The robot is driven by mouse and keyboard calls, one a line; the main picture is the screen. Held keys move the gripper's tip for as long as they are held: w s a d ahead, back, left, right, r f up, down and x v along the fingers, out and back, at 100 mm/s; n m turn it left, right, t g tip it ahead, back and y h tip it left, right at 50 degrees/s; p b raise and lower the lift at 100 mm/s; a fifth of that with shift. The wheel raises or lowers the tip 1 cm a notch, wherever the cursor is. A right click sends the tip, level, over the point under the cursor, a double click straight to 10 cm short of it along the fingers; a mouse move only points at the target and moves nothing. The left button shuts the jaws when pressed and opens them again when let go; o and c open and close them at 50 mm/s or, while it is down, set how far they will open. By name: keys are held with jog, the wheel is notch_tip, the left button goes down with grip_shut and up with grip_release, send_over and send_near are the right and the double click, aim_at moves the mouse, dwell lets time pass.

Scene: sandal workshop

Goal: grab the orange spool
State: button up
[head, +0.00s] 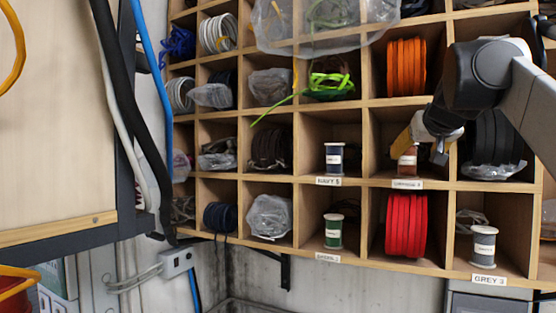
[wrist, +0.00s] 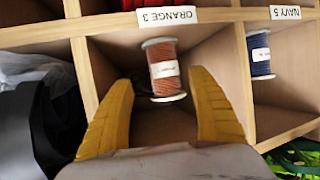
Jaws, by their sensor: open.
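The orange spool (head: 408,160) is a small reel of brownish-orange thread with a pale label, standing in a cubby of the wooden shelf. Its cubby carries a label that reads ORANGE 3 in the wrist view. My gripper (head: 432,140) is at that cubby's opening, partly covering the spool's upper part in the head view. In the wrist view the yellow fingers (wrist: 163,78) are open, one on each side of the orange spool (wrist: 163,70). A gap shows between each finger and the spool; how deep the fingertips reach is hard to tell.
A navy spool (head: 333,158) stands in the cubby to the left, a green spool (head: 333,231) below it, and a grey spool (head: 484,246) at lower right. Red rolls (head: 405,225) fill the cubby below. Wooden dividers (wrist: 239,85) closely flank my fingers.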

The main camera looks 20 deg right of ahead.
aim_at(410, 152)
jog(key=shift+w+d+r+p, duration=0.1)
jog(key=shift+w+p, duration=0.25)
jog(key=shift+w, duration=0.15)
jog(key=p+x, duration=0.1)
jog(key=x, duration=0.3)
jog(key=shift+w+d, duration=0.15)
jog(key=shift+w, duration=0.2)
jog(key=shift+s+a+r, duration=0.15)
jog(key=shift+s+a, duration=0.1)
jog(key=shift+s, duration=0.05)
jog(key=shift+c, duration=1.2)
jog(key=c, duration=1.1)
